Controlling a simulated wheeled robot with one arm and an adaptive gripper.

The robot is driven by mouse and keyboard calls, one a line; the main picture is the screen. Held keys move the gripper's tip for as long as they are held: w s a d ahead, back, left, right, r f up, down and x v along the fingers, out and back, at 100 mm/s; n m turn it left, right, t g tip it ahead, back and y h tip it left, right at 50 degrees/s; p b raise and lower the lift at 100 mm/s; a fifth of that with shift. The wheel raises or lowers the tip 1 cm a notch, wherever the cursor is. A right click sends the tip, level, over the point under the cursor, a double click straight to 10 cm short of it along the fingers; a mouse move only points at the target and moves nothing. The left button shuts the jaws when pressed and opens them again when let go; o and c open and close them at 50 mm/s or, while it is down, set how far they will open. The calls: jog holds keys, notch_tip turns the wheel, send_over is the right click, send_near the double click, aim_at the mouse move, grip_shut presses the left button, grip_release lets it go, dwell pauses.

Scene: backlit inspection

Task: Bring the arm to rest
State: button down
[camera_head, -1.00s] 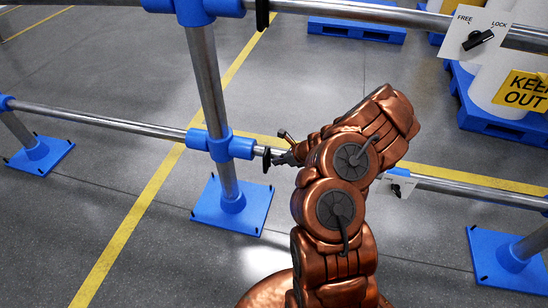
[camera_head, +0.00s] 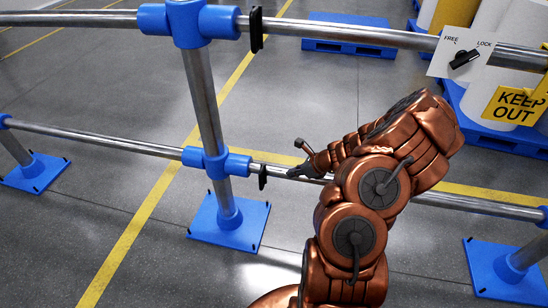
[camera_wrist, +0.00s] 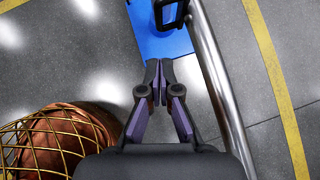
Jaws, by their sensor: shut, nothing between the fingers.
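My arm is copper-coloured and bent in the middle of the head view. My gripper (camera_head: 295,173) points left, close to the lower metal rail (camera_head: 440,200) in the picture; I cannot tell whether it touches. In the wrist view my gripper (camera_wrist: 160,90) has its two dark fingers together at the tips, with nothing between them. The same rail (camera_wrist: 215,65) runs along the right of the fingers there, with a blue base plate (camera_wrist: 165,35) beyond the tips.
A blue-jointed post (camera_head: 205,95) stands left of my gripper. The upper rail (camera_head: 350,32) carries a FREE/LOCK dial panel (camera_head: 464,52). A yellow KEEP OUT sign (camera_head: 515,105) hangs at right before white drums and blue pallets (camera_head: 350,35). Grey floor (camera_head: 90,230) is open at left.

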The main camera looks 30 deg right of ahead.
dwell(0.4)
jog(key=s+a+r+n+g+y, duration=0.1)
jog(key=a+r+n+g+y, duration=0.1)
jog(key=a+r+n, duration=0.75)
jog(key=a+r+n+g+y, duration=0.2)
jog(key=a+r+n, duration=0.3)
jog(key=a, duration=0.8)
jog(key=s+a+r+n+g+h, duration=0.1)
jog(key=s+a+r+n+g, duration=0.1)
jog(key=s+a+r+n, duration=0.3)
jog(key=s+a+r+n+g+h, duration=0.1)
jog(key=s+a+n, duration=0.15)
jog(key=s, duration=0.35)
jog(key=s+d+r+n+g+h, duration=0.2)
jog(key=s+n+h, duration=0.15)
jog(key=s, duration=0.65)
jog(key=s+d+r+n+g+h, duration=0.1)
jog(key=s+r+n+h, duration=0.3)
jog(key=s, duration=0.6)
notch_tip(320, 180, up, 10)
jog(key=n+y+p, duration=0.1)
jog(key=p, duration=1.1)
jog(key=shift+w+r, duration=0.25)
jog(key=shift+w, duration=0.1)
jog(key=shift+d+y, duration=0.15)
jog(key=shift+y, duration=0.1)
